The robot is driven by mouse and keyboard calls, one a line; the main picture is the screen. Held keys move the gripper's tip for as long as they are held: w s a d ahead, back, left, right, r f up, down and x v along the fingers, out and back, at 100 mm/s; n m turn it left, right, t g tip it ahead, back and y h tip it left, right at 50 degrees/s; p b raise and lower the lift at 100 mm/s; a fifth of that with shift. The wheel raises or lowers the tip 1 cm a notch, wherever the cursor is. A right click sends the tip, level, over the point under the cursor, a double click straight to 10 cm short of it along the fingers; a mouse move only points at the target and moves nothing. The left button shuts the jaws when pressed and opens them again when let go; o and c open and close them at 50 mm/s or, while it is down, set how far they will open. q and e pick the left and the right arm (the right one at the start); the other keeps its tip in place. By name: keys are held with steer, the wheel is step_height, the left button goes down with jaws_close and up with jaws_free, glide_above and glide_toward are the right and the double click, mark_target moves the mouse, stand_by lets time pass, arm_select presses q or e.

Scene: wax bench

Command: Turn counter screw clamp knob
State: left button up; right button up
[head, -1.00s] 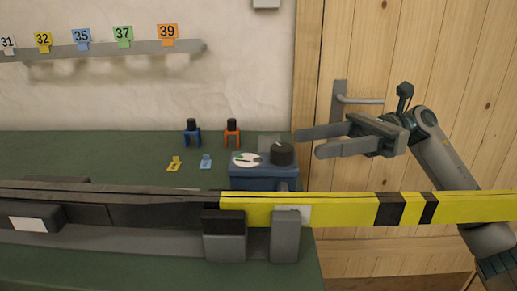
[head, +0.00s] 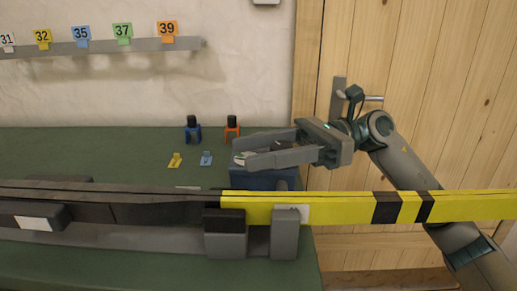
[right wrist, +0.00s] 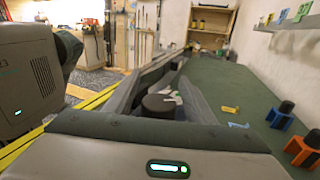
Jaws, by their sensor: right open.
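A blue block (head: 262,181) sits on the green bench top. In the right wrist view the dark knob (right wrist: 158,107) stands upright between the two fingers, with a gap on either side. My right gripper (head: 243,152) is open, its fingers reaching left over the block. A pale disc on the block is partly covered by the fingertips. My left gripper is not in view.
A long yellow and black ski-like bar (head: 330,208) runs across the front, above the bench (head: 100,150). Behind the block stand a blue clamp (head: 193,135) and an orange clamp (head: 232,133). Yellow (head: 175,160) and blue (head: 206,158) tags lie left of it. A numbered rack (head: 140,45) hangs on the wall.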

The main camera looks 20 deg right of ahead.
steer(key=c, duration=1)
steer(key=shift+c, duration=0.2)
